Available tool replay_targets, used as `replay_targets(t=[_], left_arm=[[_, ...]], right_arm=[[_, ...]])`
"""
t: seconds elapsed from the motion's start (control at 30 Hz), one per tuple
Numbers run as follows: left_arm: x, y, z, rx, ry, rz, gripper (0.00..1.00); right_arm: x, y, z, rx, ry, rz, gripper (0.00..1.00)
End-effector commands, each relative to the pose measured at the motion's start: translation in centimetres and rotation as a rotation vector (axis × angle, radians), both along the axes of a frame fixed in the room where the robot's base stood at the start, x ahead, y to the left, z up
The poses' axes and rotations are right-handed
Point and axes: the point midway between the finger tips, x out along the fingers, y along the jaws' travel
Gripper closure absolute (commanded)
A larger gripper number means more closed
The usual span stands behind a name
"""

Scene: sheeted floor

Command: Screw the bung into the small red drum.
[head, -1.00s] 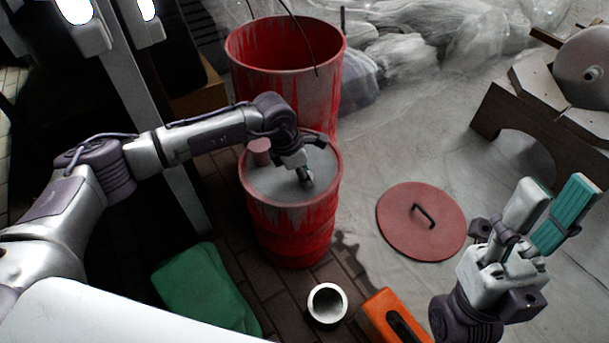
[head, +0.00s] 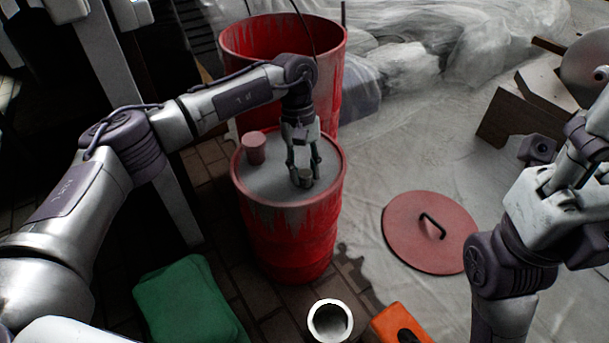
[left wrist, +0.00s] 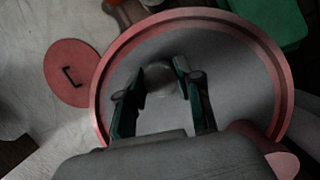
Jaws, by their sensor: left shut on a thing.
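The small red drum (head: 285,235) stands upright with a grey top inside a raised red rim. My left gripper (head: 304,176) points down over the front part of this top, shut on the small grey bung (head: 305,178). The bung (left wrist: 160,80) also shows between the teal-padded fingers (left wrist: 162,98) in the left wrist view. The bung is at or just above the drum top; its underside and any hole are hidden. My right gripper (head: 585,145) is at the right edge, partly cut off, away from the drum.
A pinkish-red cylinder (head: 254,148) stands on the drum top, left of the gripper. A larger open red drum (head: 235,50) is behind. A red lid (head: 415,245), an orange object (head: 398,325), a white cup (head: 315,330) and a green bundle (head: 190,300) lie around on the floor.

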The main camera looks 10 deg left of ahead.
Motion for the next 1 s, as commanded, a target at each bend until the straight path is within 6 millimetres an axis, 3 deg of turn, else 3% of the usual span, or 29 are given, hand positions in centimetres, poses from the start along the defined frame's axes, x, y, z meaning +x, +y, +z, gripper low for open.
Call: replay_targets(t=[0.17, 0.2, 0.37, 0.57, 0.63, 1.0], left_arm=[[-0.41, 0.07, -0.15, 0.005, 0.015, -0.007, 1.00], [-0.41, 0.08, -0.15, 0.005, 0.015, -0.007, 0.60], [-0.32, 0.11, -0.11, 0.005, 0.011, -0.004, 0.36], [-0.20, 0.11, -0.07, 0.005, 0.008, -0.001, 0.36], [-0.19, 0.12, -0.08, 0.005, 0.008, -0.001, 0.44], [-0.21, 0.18, 0.22, 0.003, 0.007, 0.074, 0.44]], right_arm=[[0.01, 0.00, 0.07, 0.000, 0.001, 0.000, 0.60], [0.02, 0.00, 0.07, 0.000, 0.001, 0.000, 0.60], [0.00, 0.01, 0.06, 0.000, 0.001, 0.000, 0.60], [0.00, 0.00, 0.06, 0.000, 0.000, 0.000, 0.60], [-0.01, 0.01, 0.05, 0.000, 0.000, 0.001, 0.60], [-0.01, -0.02, 0.64, 0.002, 0.002, 0.001, 0.60]])
